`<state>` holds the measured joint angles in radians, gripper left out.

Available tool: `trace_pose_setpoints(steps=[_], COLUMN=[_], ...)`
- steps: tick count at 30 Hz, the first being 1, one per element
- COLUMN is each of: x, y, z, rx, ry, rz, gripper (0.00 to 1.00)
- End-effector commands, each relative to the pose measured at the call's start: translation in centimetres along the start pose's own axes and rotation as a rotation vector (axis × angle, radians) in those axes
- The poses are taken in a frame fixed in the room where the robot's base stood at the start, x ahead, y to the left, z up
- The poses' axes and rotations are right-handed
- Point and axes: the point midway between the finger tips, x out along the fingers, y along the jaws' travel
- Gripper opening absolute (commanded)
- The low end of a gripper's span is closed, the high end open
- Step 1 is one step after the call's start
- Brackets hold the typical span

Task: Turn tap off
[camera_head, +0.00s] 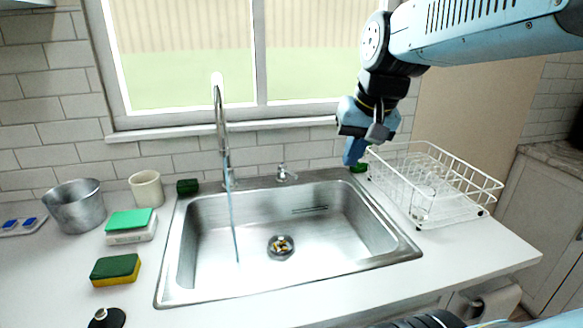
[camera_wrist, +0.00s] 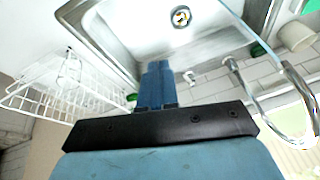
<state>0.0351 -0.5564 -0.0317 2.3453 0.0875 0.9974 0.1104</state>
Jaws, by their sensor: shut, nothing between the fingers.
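The tap (camera_head: 222,135) is a tall curved chrome spout behind the sink, and a stream of water (camera_head: 234,225) runs from it into the basin. A small chrome fitting (camera_head: 285,173), which looks like a lever or handle, stands right of the spout base. My gripper (camera_head: 352,158) is shut and empty, up and to the right of that fitting, apart from it. In the wrist view the blue fingers (camera_wrist: 156,72) are together, pointing toward the sink. The fitting (camera_wrist: 190,77) is just right of them there, and the spout (camera_wrist: 262,110) curves at the right.
The steel sink (camera_head: 190,285) is set in a white counter. A white wire dish rack (camera_head: 480,190) stands right of it, near my gripper. A metal pot (camera_head: 76,207), a cream cup (camera_head: 147,189) and a sponge (camera_head: 115,269) are on the left. A window is behind.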

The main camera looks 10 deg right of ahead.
Motion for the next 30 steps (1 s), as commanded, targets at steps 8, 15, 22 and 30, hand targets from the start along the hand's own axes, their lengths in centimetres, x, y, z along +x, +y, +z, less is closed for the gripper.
trace_pose_setpoints(steps=[8,15,22,30], x=[1.4,3.6,6.9,11.9], y=[-0.7,-0.9,-0.4,0.9], z=[-7.0,-12.9,-18.4,-24.3], rx=[0.246,0.453,0.643,0.859], ry=[-0.151,-0.28,-0.406,-0.553], rz=[-0.04,-0.066,-0.081,-0.089], gripper=[0.0,0.0,0.0,0.0])
